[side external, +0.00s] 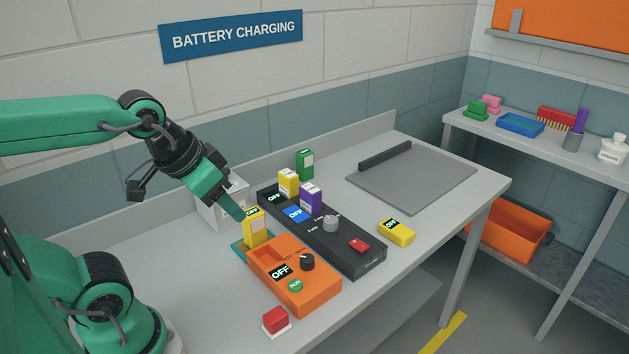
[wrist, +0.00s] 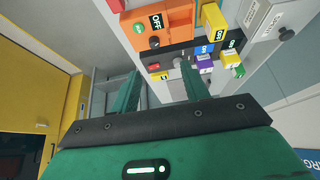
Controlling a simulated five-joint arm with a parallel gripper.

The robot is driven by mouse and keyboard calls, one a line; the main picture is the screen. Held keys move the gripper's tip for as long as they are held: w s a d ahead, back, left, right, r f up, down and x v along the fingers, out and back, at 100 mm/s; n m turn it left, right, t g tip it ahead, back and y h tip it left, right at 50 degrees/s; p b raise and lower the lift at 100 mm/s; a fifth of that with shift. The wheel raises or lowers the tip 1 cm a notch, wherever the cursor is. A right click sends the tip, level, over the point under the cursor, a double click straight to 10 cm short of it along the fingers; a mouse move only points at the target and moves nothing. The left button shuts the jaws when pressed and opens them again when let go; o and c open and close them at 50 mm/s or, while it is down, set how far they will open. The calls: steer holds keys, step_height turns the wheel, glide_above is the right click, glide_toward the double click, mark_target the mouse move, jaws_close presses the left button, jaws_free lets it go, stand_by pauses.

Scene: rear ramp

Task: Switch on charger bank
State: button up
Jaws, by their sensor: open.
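The dark charger bank (side external: 340,250) lies lengthwise on the grey bench. It has a grey knob (side external: 331,223) and a red switch (side external: 359,246) towards its near right end. A blue display (side external: 296,213) on it reads OFF. A yellow battery (side external: 288,183) and a purple battery (side external: 311,198) stand upright at its far end. My gripper (side external: 241,214) is to the left of the bank, close by another yellow battery (side external: 255,228); I cannot tell whether they touch. In the wrist view my gripper (wrist: 158,68) is open, with nothing held between its fingers.
An orange unit (side external: 315,290) with an OFF display, black knob and green button sits in front of the bank. A red button (side external: 275,319) is at the front edge. A yellow pack (side external: 396,232) lies right of the bank.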

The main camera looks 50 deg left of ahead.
steer(key=shift+w+r, duration=0.1)
steer(key=shift+w, duration=0.05)
steer(key=c, duration=0.7)
steer(key=shift+w, duration=0.25)
jaws_close()
steer(key=w+d+f+g, duration=0.1)
steer(key=w+d+f, duration=0.1)
steer(key=w, duration=1)
steer(key=w+d+f+g, duration=0.1)
steer(key=w+d+f, duration=0.2)
steer(key=w, duration=0.9)
steer(key=shift+d+f, duration=0.15)
steer(key=shift+d, duration=0.55)
